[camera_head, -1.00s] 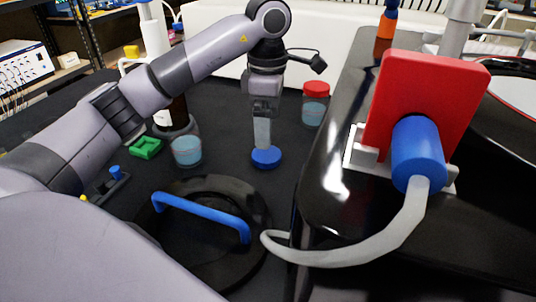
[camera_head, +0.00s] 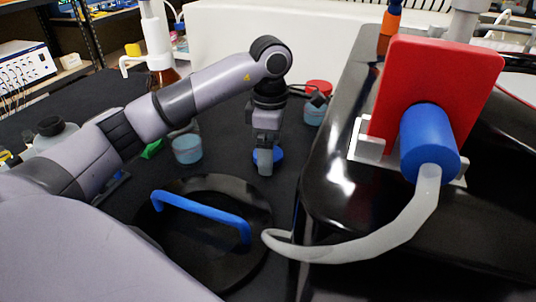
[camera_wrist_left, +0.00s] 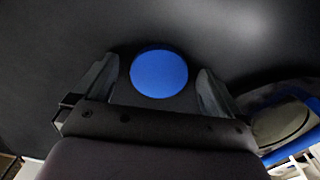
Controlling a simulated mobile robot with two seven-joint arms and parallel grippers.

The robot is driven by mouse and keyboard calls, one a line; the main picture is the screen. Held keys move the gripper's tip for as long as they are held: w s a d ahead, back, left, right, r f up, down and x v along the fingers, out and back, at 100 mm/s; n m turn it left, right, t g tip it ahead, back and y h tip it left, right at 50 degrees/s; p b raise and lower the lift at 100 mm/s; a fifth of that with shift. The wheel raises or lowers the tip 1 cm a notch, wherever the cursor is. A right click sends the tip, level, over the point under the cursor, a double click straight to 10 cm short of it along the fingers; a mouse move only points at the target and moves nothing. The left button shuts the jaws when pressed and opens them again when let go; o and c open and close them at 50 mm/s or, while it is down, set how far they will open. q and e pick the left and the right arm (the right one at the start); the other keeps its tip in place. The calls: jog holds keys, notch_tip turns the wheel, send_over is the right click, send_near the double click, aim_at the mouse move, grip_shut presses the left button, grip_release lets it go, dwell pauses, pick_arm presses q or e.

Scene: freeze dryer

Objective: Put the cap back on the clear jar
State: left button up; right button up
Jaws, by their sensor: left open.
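A round blue cap (camera_head: 278,155) lies on the dark table, and it shows whole in the left wrist view (camera_wrist_left: 159,73). My left gripper (camera_head: 264,166) points down at the cap and partly hides it. In the left wrist view my gripper (camera_wrist_left: 157,88) is open, with one finger on each side of the cap and a gap on both sides. I cannot tell how high the fingertips are above the table. An uncapped clear jar (camera_head: 187,149) with bluish contents stands to the left of the gripper. My right gripper is not in view.
A clear jar with a red cap (camera_head: 316,103) stands behind to the right. A black round lid with a blue handle (camera_head: 205,215) lies in front. The black machine (camera_head: 335,190) with a red plate and grey hose rises on the right.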

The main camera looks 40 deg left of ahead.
pick_arm(q)
jog(key=c, duration=1.1)
jog(key=shift+r, duration=0.1)
notch_tip(320, 180, up, 10)
jog(key=p, duration=0.2)
